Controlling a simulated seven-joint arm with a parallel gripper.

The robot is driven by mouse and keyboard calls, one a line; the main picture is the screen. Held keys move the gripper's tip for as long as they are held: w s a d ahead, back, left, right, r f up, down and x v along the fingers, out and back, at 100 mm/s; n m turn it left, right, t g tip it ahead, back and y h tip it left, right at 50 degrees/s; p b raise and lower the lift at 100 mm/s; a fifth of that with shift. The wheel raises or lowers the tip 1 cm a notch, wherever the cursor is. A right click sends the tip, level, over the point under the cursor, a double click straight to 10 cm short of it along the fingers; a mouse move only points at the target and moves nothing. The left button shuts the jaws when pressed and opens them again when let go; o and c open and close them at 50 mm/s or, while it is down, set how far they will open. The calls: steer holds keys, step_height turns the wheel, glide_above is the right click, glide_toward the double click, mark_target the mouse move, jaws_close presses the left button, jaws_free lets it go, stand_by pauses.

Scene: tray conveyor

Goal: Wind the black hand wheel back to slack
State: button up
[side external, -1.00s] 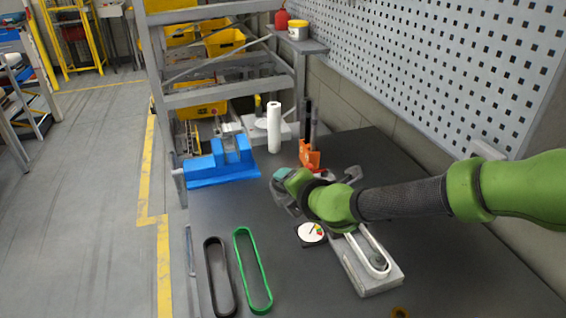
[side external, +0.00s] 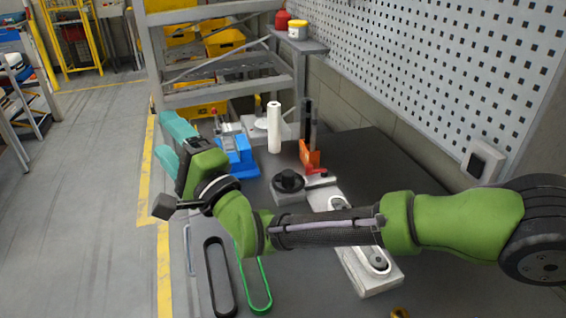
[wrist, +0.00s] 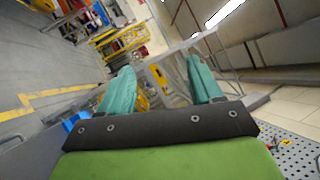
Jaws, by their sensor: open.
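The black hand wheel (side external: 288,181) sits on a grey block in the middle of the bench, in plain view in the side view. A white belt (side external: 376,264) lies on a pale base to its right, partly hidden behind my arm. My gripper (side external: 168,143) is up and left of the wheel, well clear of it, over the bench's left edge. Its teal fingers are apart, and in the wrist view the space between them (wrist: 163,86) holds nothing. The wheel is not visible in the wrist view.
A blue vise (side external: 240,158) stands behind my gripper, with a white roll (side external: 274,128) and an orange holder (side external: 309,155) farther right. A black belt (side external: 209,262) and a green belt (side external: 261,298) lie at the front. A perforated wall panel (side external: 440,70) borders the right.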

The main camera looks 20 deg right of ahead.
mark_target(287, 179)
steer(key=d+f+m+g+h, duration=0.1)
steer(key=d+f+m+h, duration=0.2)
steer(key=d+m+h, duration=0.65)
steer(key=d+f+m+g+h, duration=0.2)
steer(key=d+m+h, duration=0.3)
steer(key=m+h, duration=0.95)
steer(key=f+m+y, duration=0.1)
steer(key=f, duration=0.5)
steer(key=f+m+y, duration=0.1)
steer(key=f+m, duration=0.1)
steer(key=f, duration=0.4)
steer(key=f+m+y, duration=0.1)
steer(key=f, duration=0.5)
steer(key=shift+s+d+f+g+y, duration=0.1)
steer(key=shift+d+f+g+y, duration=0.2)
steer(key=shift+d+f, duration=0.1)
steer(key=shift+f, duration=0.1)
steer(key=shift+w+d, duration=0.3)
steer(key=shift+w, duration=0.15)
steer(key=x, duration=1.5)
steer(key=shift+w+d, duration=0.15)
steer(key=shift+w, duration=0.2)
